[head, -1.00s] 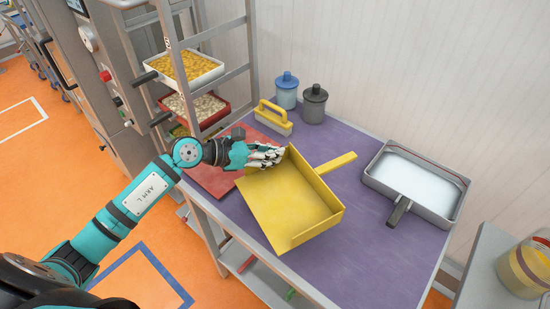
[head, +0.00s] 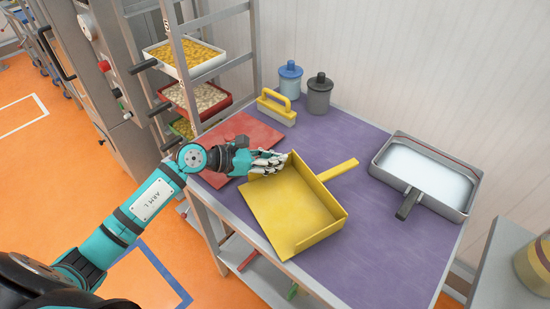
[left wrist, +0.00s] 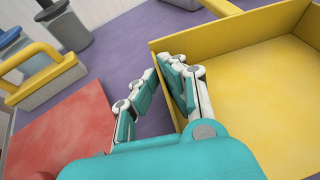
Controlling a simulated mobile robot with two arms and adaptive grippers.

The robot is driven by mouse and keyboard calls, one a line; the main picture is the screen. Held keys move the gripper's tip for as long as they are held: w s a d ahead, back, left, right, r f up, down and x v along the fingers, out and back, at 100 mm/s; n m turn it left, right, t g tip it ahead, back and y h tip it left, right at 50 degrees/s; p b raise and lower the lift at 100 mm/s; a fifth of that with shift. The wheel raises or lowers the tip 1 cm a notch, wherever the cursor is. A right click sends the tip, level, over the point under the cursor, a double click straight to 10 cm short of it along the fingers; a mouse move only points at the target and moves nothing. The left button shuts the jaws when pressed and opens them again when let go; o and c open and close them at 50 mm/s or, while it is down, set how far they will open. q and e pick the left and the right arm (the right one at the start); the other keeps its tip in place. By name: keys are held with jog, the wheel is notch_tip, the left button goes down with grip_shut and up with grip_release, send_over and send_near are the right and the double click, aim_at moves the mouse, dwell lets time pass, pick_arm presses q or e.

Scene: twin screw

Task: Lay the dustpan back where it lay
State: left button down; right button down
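The yellow dustpan (head: 297,208) is over the front middle of the purple-topped table (head: 372,252), its handle pointing to the back right. Whether it rests on the top or hangs just above it, I cannot tell. My left gripper (head: 276,163) is at the dustpan's left rear corner. In the left wrist view, the fingers of my left gripper (left wrist: 157,72) are closed around the side wall of the dustpan (left wrist: 262,80), one finger on each side. My right gripper is not in view.
A red board (head: 236,143) lies left of the dustpan. A yellow-handled brush (head: 277,107), a blue-lidded jar (head: 290,83) and a grey jar (head: 319,95) stand behind. A metal tray with white contents (head: 463,206) is at right. A tray rack (head: 212,18) rises at back left.

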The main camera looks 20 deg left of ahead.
pick_arm(q)
jog(key=shift+f+b, duration=0.3)
jog(key=c, duration=1.4)
grip_release()
jog(key=v, duration=1.2)
jog(key=shift+r, duration=0.1)
